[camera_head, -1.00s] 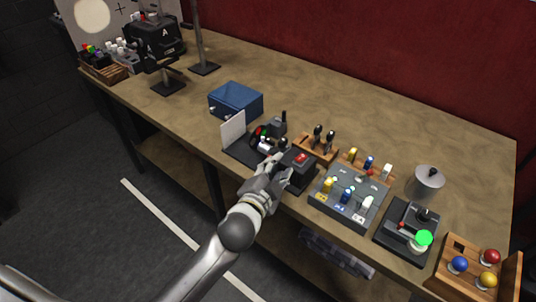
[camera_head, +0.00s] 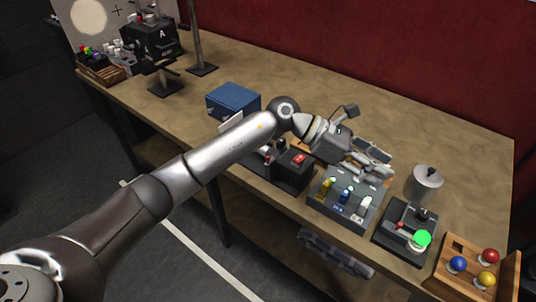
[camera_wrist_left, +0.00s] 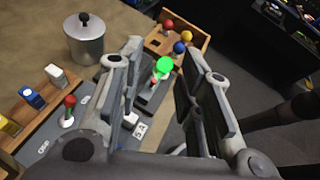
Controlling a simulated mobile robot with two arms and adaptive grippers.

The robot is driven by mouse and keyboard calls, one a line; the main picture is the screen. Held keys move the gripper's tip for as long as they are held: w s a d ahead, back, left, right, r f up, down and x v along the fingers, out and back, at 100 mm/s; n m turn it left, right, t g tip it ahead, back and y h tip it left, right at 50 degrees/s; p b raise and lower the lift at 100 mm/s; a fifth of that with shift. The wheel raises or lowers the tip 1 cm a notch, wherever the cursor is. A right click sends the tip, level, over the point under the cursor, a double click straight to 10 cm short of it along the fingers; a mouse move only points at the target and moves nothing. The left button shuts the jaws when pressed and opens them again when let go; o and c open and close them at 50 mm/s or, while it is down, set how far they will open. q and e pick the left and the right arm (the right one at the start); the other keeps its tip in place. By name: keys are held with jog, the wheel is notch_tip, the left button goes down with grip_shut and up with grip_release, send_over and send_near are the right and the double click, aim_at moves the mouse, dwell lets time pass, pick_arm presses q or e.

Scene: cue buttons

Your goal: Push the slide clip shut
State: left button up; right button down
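I cannot make out for sure which part is the slide clip. A black device (camera_head: 396,240) with a small red knob and a bright green disc (camera_head: 422,238) stands near the front right edge. It also shows in the left wrist view (camera_wrist_left: 151,95), with the green disc (camera_wrist_left: 164,65) seen between my fingers. My left gripper (camera_head: 378,166) is open and empty, raised above the grey panel (camera_head: 325,208) and to the left of the black device. The fingers also show in the left wrist view (camera_wrist_left: 167,85). My right gripper is out of view.
A metal pot (camera_head: 426,184) stands behind the black device. A wooden tray (camera_head: 447,265) with coloured balls is at the right. A black box with a red button (camera_head: 299,159) stands left of the panel. A blue box (camera_head: 232,100) is farther back. The back right table is clear.

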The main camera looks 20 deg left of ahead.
pick_arm(q)
jog(key=w+a+f+m+y, duration=0.3)
jog(key=a+y, duration=0.2)
jog(key=a, duration=0.2)
jog(key=y, duration=0.9)
send_near(268, 157)
jog(key=shift+m, duration=0.3)
jog(key=f+p, duration=0.1)
jog(key=f, duration=0.3)
jog(key=f+p, duration=0.2)
jog(key=f, duration=0.2)
jog(key=shift+a+f, duration=0.15)
jog(key=shift+a, duration=0.05)
jog(key=shift+f+p, duration=0.3)
jog(key=shift+f, duration=0.2)
grip_shut()
